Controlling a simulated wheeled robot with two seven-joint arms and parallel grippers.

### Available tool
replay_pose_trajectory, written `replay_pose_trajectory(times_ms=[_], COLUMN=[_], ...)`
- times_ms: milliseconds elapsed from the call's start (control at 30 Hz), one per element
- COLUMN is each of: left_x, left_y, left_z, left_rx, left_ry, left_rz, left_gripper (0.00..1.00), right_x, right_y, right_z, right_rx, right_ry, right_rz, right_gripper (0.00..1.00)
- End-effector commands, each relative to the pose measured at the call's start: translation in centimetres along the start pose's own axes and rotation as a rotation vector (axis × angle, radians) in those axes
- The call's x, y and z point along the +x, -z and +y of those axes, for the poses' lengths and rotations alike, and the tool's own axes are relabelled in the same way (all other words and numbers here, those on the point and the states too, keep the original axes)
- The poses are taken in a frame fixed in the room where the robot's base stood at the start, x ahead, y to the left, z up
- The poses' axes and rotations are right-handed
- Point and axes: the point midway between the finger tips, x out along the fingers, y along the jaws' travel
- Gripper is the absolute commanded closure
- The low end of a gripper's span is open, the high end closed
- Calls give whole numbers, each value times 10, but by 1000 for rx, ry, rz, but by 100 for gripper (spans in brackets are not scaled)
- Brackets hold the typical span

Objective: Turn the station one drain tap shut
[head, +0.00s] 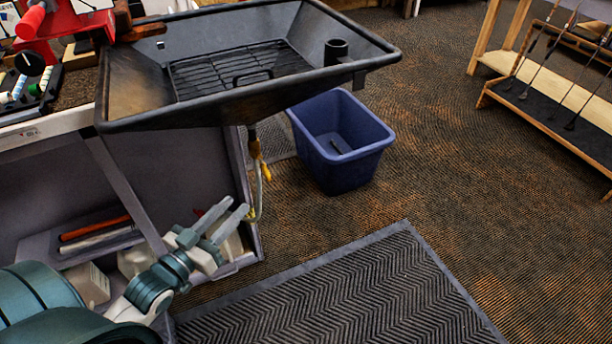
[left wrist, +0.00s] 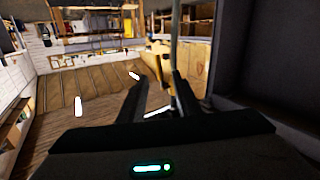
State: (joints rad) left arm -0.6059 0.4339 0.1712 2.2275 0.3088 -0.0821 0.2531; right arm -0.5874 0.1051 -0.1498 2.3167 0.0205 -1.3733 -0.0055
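The drain tap (head: 255,150) hangs under the dark sink tray (head: 180,112), with a brass body and a yellow lever. A thin hose runs down from it. My left gripper (head: 234,207) is below and to the left of the tap in the head view, its two fingers apart and nothing between them. In the left wrist view the yellow tap (left wrist: 158,58) shows ahead, just beyond the open fingertips (left wrist: 161,79), and the grey hose (left wrist: 175,35) rises near the right finger. I cannot tell whether a finger touches the hose. My right gripper is not in view.
A blue bin (head: 340,150) stands on the carpet right of the tap. The open bench cabinet (head: 180,170) is close to my left gripper, with its side panel beside the tap. A ribbed mat (head: 340,300) lies in front. A club rack (head: 550,125) stands at right.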

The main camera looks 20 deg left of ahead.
Motion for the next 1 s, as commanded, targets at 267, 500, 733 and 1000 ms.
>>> replay_pose_trajectory(times_ms=[267, 500, 733, 1000], left_x=[0, 1, 14, 46], left_y=[8, 8, 8, 9], left_z=[-1, -1, -1, 0], left_rx=[-2, -2, -2, -1], left_ry=[-7, -7, -7, -7], left_rz=[25, 24, 26, 26], left_gripper=[70, 70, 70, 70], right_x=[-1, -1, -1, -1], right_y=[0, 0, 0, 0], right_z=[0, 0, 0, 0], right_rx=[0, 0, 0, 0], right_ry=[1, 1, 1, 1], right_rz=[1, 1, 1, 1], right_gripper=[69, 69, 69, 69])
